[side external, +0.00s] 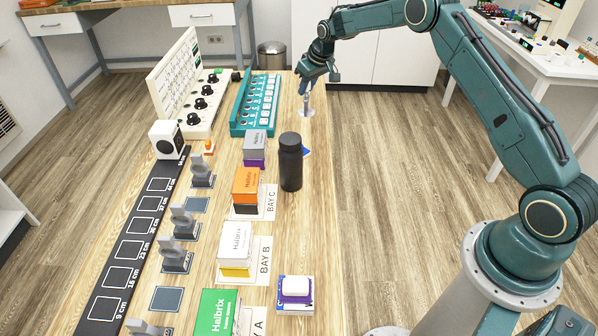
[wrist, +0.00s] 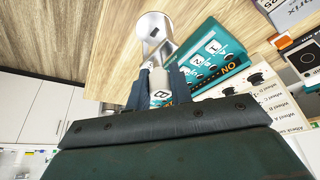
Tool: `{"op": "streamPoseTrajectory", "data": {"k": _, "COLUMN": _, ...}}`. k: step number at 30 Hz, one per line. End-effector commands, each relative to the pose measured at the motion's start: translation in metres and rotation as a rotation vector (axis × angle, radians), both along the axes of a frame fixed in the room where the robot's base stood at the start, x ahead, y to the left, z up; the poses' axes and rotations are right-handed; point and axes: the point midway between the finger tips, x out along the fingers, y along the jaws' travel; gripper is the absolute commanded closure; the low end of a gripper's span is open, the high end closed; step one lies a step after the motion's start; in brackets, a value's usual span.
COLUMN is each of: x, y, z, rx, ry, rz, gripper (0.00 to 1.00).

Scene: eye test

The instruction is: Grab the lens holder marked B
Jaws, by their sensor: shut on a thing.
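In the side external view my gripper (side external: 306,84) is at the far end of the wooden bench, pointing down. I cannot tell whether the base touches the bench.
A teal keypad box (side external: 256,104) stands just left of my gripper, beside a white panel with black knobs (side external: 203,104). A dark bottle (side external: 290,165) stands nearer.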

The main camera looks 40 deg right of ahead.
Motion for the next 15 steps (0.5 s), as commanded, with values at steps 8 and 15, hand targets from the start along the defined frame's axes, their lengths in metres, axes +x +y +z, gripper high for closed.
{"op": "streamPoseTrajectory", "data": {"k": 8, "x": 0.001, "y": 0.000, "z": 0.064, "rx": -0.001, "ry": -0.006, "rz": 0.001, "gripper": 1.00}}
{"op": "streamPoseTrajectory", "data": {"k": 15, "x": 0.001, "y": 0.000, "z": 0.108, "rx": -0.001, "ry": -0.004, "rz": 0.001, "gripper": 1.00}}
